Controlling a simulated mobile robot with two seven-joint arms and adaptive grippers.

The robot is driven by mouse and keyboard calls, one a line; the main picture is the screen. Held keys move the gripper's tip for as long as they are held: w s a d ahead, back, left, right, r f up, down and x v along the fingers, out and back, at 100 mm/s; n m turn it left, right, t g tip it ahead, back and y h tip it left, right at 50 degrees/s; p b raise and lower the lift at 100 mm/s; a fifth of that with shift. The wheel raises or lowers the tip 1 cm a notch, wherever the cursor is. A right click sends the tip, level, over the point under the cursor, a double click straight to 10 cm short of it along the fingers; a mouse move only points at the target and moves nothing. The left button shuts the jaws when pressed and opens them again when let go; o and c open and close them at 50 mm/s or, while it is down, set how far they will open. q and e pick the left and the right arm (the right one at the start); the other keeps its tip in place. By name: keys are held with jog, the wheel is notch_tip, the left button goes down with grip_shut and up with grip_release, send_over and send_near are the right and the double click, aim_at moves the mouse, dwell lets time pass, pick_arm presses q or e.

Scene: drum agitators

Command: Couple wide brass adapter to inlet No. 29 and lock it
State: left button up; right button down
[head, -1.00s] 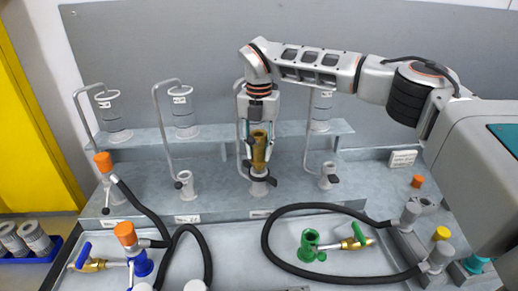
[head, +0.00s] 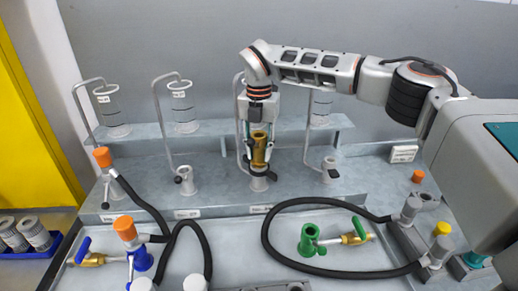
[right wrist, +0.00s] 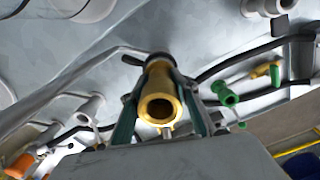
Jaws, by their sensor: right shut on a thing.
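The wide brass adapter (head: 260,152) is upright between the fingers of my right gripper (head: 258,145), which is shut on it. It stands directly over a grey inlet (head: 258,184), third from the left on the bench, with a dark lever at its top. The adapter's lower end meets the inlet's top; I cannot tell if it is fully seated. The right wrist view shows the adapter's open bore (right wrist: 159,108) between the two fingers. The label (head: 261,209) before this inlet is too small to read. My left gripper is not in view.
Similar inlets stand to the left (head: 187,186) and right (head: 330,172), with bent pipes and clear cylinders behind. A black hose (head: 270,235) loops in front, around a green fitting (head: 308,240) with a brass valve. Orange-capped fittings (head: 125,228) stand at the left.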

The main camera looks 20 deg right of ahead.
jog(key=shift+f, duration=0.5)
dwell(0.7)
jog(key=c, duration=1.5)
grip_release()
jog(key=shift+o, duration=0.4)
notch_tip(320, 180, up, 3)
jog(key=shift+r+p, duration=0.1)
jog(key=shift+p, duration=1.05)
notch_tip(320, 180, up, 14)
